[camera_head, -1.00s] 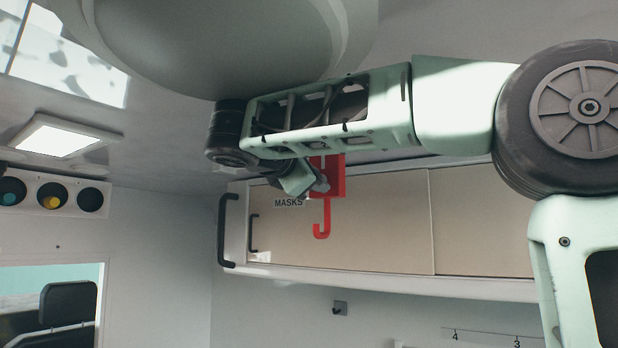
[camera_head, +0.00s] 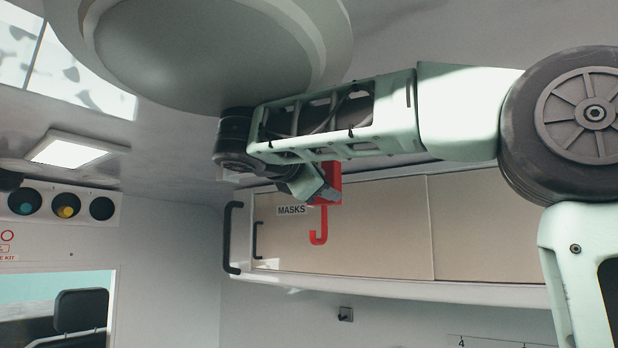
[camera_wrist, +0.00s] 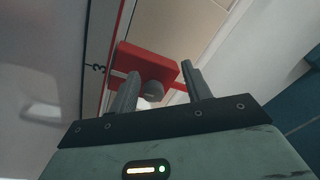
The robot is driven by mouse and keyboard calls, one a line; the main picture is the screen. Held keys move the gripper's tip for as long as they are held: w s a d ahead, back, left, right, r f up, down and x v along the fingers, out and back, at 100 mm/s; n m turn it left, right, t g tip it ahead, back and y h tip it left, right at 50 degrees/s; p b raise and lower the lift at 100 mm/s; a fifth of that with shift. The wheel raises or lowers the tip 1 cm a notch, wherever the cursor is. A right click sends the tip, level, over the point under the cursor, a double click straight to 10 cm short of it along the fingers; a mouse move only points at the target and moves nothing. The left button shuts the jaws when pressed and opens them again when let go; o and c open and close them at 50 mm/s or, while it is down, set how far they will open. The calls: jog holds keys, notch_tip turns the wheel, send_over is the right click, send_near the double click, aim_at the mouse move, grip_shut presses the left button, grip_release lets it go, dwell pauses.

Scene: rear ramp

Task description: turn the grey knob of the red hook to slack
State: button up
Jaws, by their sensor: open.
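The red hook (camera_head: 319,237) hangs from a red block below the ceiling, in front of the cabinet; the block also shows in the wrist view (camera_wrist: 146,62). The grey knob (camera_wrist: 154,90) sticks out from the block and shows between my two fingers in the wrist view. My gripper (camera_wrist: 160,72) is open, with one finger on each side of the knob, nearer the left one. I cannot tell whether either finger touches it. In the head view my gripper (camera_head: 328,194) covers part of the block, and the knob cannot be made out.
A cabinet with beige sliding doors (camera_head: 375,225) and a MASKS label is behind the hook. A black handle (camera_head: 231,238) stands at its left end. A large rounded grey housing (camera_head: 205,50) hangs from the ceiling close above my arm. Open room lies to the left.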

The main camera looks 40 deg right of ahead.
jog(key=b+v, duration=0.3)
jog(key=v, duration=0.8)
